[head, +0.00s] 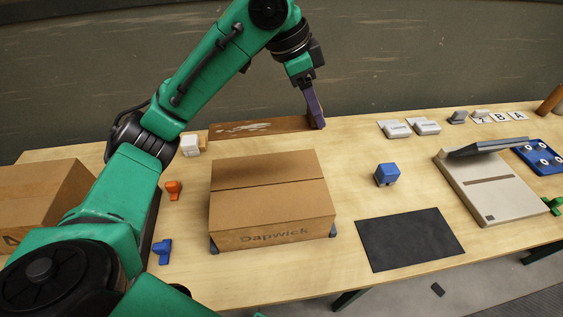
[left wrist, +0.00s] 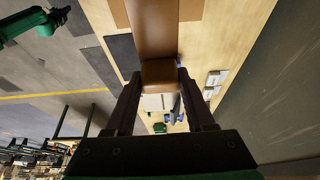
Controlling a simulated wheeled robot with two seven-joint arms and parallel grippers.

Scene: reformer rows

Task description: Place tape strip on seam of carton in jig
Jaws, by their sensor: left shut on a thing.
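A tan carton (head: 270,195) marked Dapwick sits in the jig, whose dark corner brackets (head: 213,244) show at its front corners. Its top seam runs left to right across the closed flaps. A long brown tape strip (head: 262,127), with pale marks along it, lies crosswise behind the carton. My left gripper (head: 318,121) is shut on the strip's right end, back right of the carton. In the left wrist view, the brown strip (left wrist: 152,28) runs up from between the left fingers (left wrist: 160,88). I cannot make out my right gripper.
A blue cube (head: 387,175) and a dark mat (head: 410,239) lie right of the carton. Further right is a beige device (head: 487,188), with white boxes (head: 394,129) behind. Small orange (head: 173,189) and blue (head: 162,252) pieces lie left. Another carton (head: 45,190) stands far left.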

